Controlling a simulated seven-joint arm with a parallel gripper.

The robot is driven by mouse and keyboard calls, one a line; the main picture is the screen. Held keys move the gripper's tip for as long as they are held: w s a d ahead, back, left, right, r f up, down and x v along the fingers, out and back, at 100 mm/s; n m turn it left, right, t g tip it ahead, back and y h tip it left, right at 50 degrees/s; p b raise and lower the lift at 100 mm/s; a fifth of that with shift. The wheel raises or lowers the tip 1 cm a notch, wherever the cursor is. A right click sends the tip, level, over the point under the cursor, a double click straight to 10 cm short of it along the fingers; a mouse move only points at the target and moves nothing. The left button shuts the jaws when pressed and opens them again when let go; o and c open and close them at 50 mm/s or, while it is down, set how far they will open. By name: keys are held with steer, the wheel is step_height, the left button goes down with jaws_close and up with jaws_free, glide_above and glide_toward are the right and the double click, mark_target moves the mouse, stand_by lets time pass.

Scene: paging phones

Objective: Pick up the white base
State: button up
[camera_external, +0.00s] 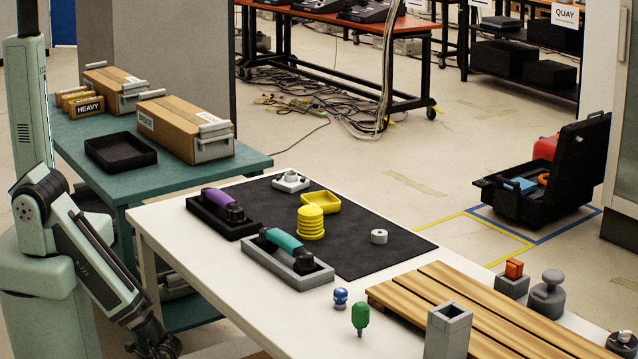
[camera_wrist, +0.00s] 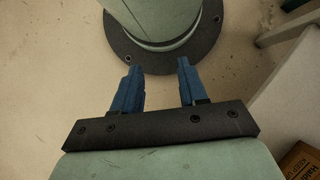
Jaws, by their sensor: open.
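A yellow tray (camera_external: 321,202), a stack of yellow discs (camera_external: 311,223) and a pale ring (camera_external: 379,237) are near the white base. Purple (camera_external: 220,200) and teal (camera_external: 284,240) handsets sit in cradles to the left and front. A slatted wooden board (camera_external: 480,310) lies at right.

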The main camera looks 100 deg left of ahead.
stand_by(0.3)
steer(key=o, duration=1.1)
